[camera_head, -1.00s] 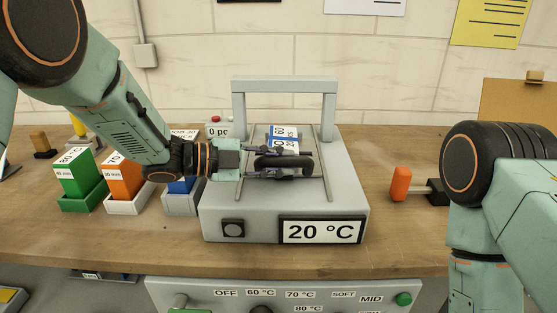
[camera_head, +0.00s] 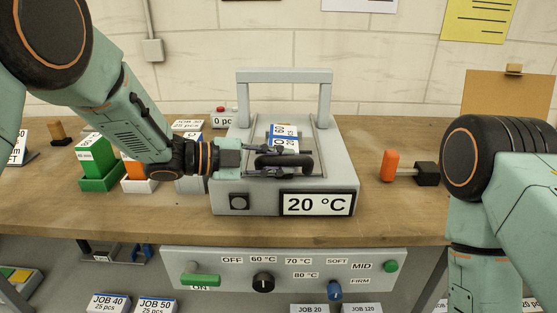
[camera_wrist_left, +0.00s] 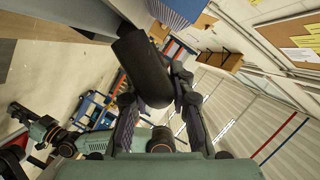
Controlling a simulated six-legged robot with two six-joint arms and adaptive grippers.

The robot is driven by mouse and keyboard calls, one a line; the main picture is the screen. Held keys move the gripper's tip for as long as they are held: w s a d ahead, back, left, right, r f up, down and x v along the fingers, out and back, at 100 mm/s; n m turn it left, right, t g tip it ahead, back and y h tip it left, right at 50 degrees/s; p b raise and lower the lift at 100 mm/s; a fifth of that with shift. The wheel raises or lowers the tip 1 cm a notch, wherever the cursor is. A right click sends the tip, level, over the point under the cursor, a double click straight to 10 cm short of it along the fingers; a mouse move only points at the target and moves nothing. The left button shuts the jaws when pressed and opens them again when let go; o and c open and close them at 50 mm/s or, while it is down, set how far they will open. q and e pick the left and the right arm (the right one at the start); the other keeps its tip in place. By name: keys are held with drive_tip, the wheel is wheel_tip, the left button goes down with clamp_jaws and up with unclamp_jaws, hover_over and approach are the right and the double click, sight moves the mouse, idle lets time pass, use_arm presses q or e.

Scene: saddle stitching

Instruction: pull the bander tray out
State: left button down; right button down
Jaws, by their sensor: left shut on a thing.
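The bander is a grey machine (camera_head: 227,178) with an upright grey arch and a "20 °C" display, standing on the wooden bench. My left gripper (camera_head: 285,161) reaches in from the left and is shut on the black bar handle (camera_head: 306,165) of the tray, above the machine's top. The handle (camera_wrist_left: 143,70) also shows large between the fingers of my left gripper (camera_wrist_left: 158,98) in the left wrist view. A blue and white labelled stack (camera_head: 284,133) lies just behind the handle. The tray plate is mostly hidden. My right arm shows at the right, its gripper out of view.
Green (camera_head: 95,160) and orange (camera_head: 133,168) blocks in holders stand left of the machine. An orange-handled tool (camera_head: 390,165) lies to the right. A control panel (camera_head: 225,262) with knobs hangs below the bench's front edge.

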use_arm(q)
drive_tip(key=shift+w, duration=0.2)
drive_tip(key=c, duration=1.2)
unclamp_jaws()
drive_tip(key=shift+w+d, duration=0.1)
drive_tip(key=shift+o, duration=0.2)
drive_tip(key=v, duration=1.2)
